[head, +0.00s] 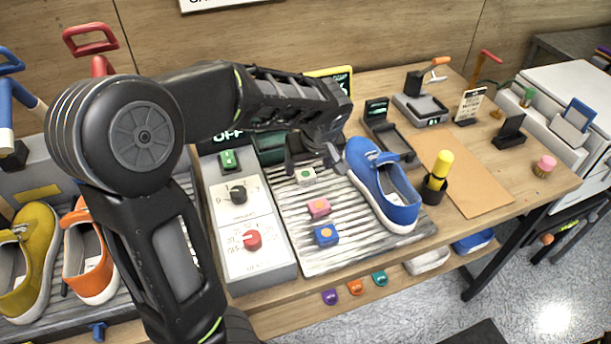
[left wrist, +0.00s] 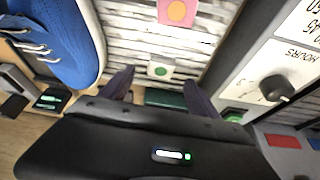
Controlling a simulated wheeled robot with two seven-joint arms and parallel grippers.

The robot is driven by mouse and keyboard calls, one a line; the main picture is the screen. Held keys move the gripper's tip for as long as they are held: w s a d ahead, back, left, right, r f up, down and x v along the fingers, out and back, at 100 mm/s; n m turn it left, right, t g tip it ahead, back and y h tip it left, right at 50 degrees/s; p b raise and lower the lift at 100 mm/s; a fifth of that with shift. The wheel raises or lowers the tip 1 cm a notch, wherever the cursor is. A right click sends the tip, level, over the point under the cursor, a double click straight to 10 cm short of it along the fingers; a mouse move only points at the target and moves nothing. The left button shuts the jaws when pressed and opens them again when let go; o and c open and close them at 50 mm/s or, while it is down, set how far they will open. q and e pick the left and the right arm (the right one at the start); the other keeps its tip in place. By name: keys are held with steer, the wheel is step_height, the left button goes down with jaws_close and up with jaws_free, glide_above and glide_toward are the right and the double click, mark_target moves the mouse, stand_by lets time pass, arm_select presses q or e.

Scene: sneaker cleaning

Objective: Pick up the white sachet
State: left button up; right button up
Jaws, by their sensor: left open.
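The white sachet (head: 306,176), a small pale block with a green dot, lies on the light slatted board (head: 347,253) in the head view. In the left wrist view the white sachet (left wrist: 160,70) shows just beyond and between the finger tips. My left gripper (head: 312,163) is open above the far part of the board, close to the sachet, with one finger to each side of it. The fingers also show in the left wrist view (left wrist: 159,88), with nothing held between them. I cannot tell the exact height gap. My right gripper is not in view.
A pink sachet (head: 319,208) and a blue sachet (head: 326,235) lie nearer on the board. A blue shoe (head: 385,190) stands to the right. A control box with a red knob (head: 252,240) borders the left. A dark green object (head: 269,150) lies behind.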

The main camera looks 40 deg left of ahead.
mark_target(306, 174)
arm_select(q)
steer(key=x, duration=0.4)
steer(key=shift+a+f+p, duration=0.1)
steer(key=shift+f+p, duration=0.15)
steer(key=shift+p, duration=0.05)
steer(key=shift+c, duration=0.4)
steer(key=c, duration=1.3)
